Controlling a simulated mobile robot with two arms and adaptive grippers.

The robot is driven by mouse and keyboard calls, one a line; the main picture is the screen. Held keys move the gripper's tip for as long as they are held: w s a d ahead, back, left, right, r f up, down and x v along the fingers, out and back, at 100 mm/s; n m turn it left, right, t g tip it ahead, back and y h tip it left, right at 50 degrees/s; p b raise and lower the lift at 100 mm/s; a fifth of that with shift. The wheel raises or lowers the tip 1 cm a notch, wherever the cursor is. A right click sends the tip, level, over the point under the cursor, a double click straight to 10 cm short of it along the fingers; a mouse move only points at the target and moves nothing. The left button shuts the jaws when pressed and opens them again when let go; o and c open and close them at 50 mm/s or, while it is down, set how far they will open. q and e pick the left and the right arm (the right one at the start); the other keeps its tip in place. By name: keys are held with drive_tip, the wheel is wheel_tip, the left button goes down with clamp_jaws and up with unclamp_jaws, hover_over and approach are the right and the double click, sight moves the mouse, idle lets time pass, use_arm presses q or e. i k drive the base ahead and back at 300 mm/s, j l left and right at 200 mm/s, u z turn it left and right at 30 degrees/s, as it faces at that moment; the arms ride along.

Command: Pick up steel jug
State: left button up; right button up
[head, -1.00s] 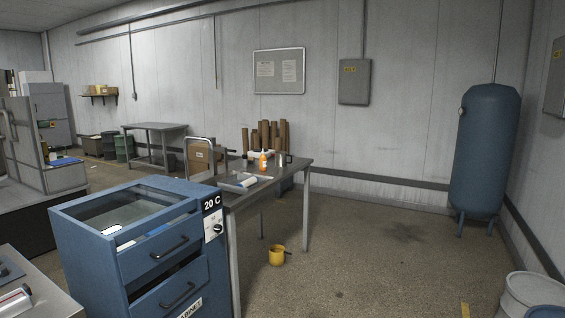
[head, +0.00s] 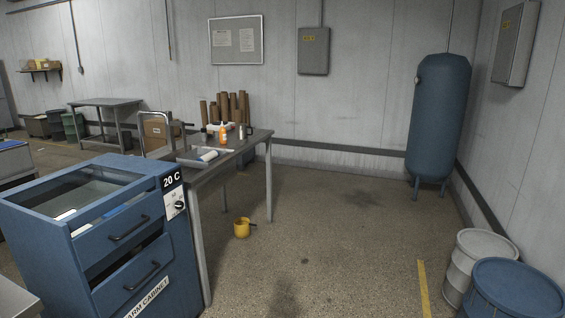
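A small silver upright vessel (head: 242,132) stands on the far part of the grey metal table (head: 258,139), beside an orange bottle (head: 223,133). It may be the steel jug, but it is too small to tell for sure. Neither of my grippers is in view.
A blue cabinet (head: 150,232) marked 20 C stands at the table's near left. A tray with a roller (head: 203,156) is on the table. Drums (head: 515,285) stand at the lower right, a blue tank (head: 440,115) behind. The middle floor is clear.

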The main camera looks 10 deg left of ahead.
sight(241, 132)
drive_tip(key=i+l+u, duration=0.2)
drive_tip(key=i, duration=1.6)
drive_tip(key=i+u, duration=0.2)
drive_tip(key=i, duration=0.9)
drive_tip(key=i+l+u, duration=0.15)
drive_tip(key=i, duration=0.95)
